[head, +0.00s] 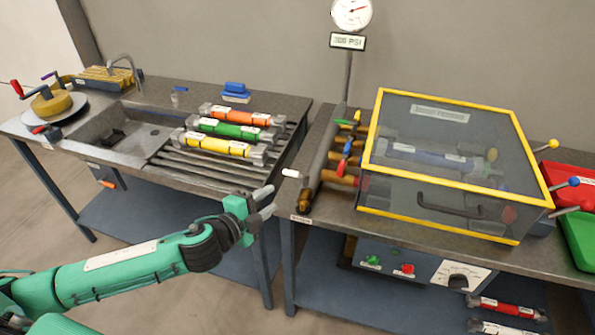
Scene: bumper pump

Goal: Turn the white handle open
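The white handle (291,173) is a short white grip at the front left of the pipe manifold (325,150), by the left edge of the right-hand bench. It points left, out over the gap between the benches. My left gripper (272,199) is just below and left of it, with its two fingers apart and nothing seen between them. The fingers look apart from the handle, though the exact depth is hard to tell. My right gripper is not in view.
Other coloured valve handles (346,155) sit along the manifold. A yellow-framed clear box (440,208) stands right of them. A gauge (351,12) rises behind on a post. The left bench (290,105) holds a sink and several coloured cylinders. Open floor shows between the benches.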

